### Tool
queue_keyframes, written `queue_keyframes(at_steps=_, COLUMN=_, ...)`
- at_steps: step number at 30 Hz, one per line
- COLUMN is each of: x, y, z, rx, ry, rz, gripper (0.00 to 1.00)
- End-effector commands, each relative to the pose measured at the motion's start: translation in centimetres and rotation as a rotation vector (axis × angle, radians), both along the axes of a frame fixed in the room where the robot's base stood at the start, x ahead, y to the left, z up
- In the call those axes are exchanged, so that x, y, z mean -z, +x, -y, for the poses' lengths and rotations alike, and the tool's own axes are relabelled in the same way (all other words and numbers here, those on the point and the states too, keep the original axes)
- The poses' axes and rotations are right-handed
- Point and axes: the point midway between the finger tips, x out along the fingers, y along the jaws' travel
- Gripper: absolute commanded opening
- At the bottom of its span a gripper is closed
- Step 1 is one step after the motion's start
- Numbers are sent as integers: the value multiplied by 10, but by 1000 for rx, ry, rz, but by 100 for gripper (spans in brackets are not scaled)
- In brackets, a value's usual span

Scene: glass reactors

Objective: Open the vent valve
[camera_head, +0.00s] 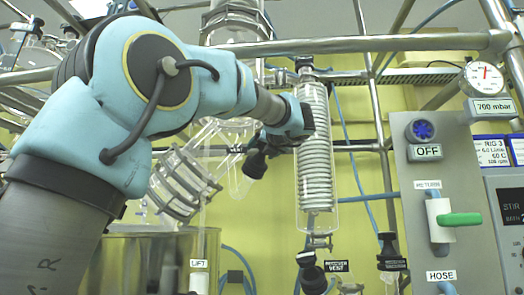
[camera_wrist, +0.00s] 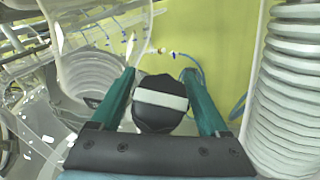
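In the wrist view a black knob (camera_wrist: 160,104) with a white stripe across it sits between the two teal fingers of my gripper (camera_wrist: 160,78). The fingers are spread, one on each side of the knob, with narrow gaps showing low down; contact near the tips is not clear. In the head view my gripper (camera_head: 268,142) hangs left of the coiled glass condenser, at a dark knob (camera_head: 255,165) on the glassware. Another black knob (camera_head: 312,278) stands lower, beside a label (camera_head: 337,266) that seems to read receiver vent.
The coiled glass condenser (camera_head: 316,150) stands close on the right of my gripper; it also fills the right edge of the wrist view (camera_wrist: 290,90). Glass vessels (camera_head: 185,185) lie to the left. Metal rails cross above and behind. A control panel (camera_head: 470,250) is at the right.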

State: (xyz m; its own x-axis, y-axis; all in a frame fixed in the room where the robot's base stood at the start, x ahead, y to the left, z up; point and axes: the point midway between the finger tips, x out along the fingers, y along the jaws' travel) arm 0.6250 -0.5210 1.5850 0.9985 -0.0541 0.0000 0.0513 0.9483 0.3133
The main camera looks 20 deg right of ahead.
Motion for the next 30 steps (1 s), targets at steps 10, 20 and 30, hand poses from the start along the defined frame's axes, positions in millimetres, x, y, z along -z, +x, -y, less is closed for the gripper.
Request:
queue_keyframes(at_steps=10, x=0, y=0, z=0, rx=0, ry=0, rz=0, gripper=38)
queue_keyframes(at_steps=20, x=0, y=0, z=0, rx=0, ry=0, rz=0, gripper=6)
queue_keyframes(at_steps=30, x=1, y=0, z=-1, rx=-52, ry=-49, rz=12, gripper=6)
